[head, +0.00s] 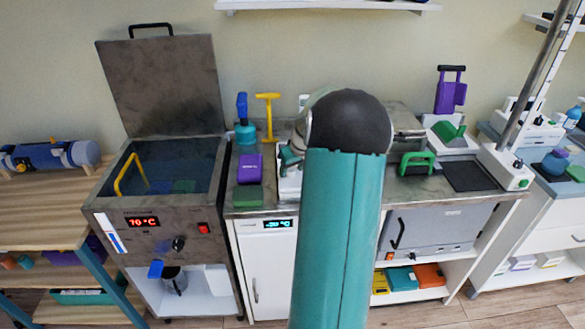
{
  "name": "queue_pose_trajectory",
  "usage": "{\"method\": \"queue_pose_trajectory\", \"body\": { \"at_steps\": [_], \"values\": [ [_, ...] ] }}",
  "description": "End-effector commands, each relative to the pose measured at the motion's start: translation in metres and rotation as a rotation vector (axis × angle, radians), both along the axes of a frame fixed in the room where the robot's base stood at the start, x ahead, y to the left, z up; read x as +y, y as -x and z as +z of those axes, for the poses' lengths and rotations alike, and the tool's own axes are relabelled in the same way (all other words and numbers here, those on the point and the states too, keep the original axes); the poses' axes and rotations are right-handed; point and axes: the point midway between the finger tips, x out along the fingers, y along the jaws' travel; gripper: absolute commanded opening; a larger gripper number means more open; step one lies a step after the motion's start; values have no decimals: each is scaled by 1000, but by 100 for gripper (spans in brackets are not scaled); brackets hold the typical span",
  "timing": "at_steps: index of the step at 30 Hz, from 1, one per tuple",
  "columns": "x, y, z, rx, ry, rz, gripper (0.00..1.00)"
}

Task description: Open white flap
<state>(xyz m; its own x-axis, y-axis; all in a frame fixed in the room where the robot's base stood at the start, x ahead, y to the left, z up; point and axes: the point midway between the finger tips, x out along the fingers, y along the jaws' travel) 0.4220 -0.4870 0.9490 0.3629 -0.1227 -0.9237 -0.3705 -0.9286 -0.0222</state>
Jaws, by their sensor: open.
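The white flap that shows most clearly is the upright white door (257,275) of the low cabinet under the middle counter, in the head view. It looks shut and has a slim grey handle (256,291) on its front. A lit display sits above it. My teal arm covers its right side. A white unit (290,187) on the counter above is mostly hidden behind my arm, so I cannot tell whether it has a flap. My gripper (290,157) shows only in part, left of my arm, above that unit and well above the door. Its jaws are open.
Left stands a steel bath (160,185) with its lid raised and a 70 °C display. A purple block (250,168), a green block (248,198), and a yellow T-handle (267,115) are on the counter.

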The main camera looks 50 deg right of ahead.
Motion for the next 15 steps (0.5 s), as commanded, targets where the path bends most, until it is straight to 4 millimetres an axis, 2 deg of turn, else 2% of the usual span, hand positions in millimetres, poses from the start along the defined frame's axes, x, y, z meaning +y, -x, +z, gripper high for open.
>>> {"method": "queue_pose_trajectory", "body": {
  "at_steps": [8, 15],
  "values": [
    [0, -1, -1, 0, 0, 0, 49],
    [0, 0, -1, 0, 0, 0, 2]
  ]
}}
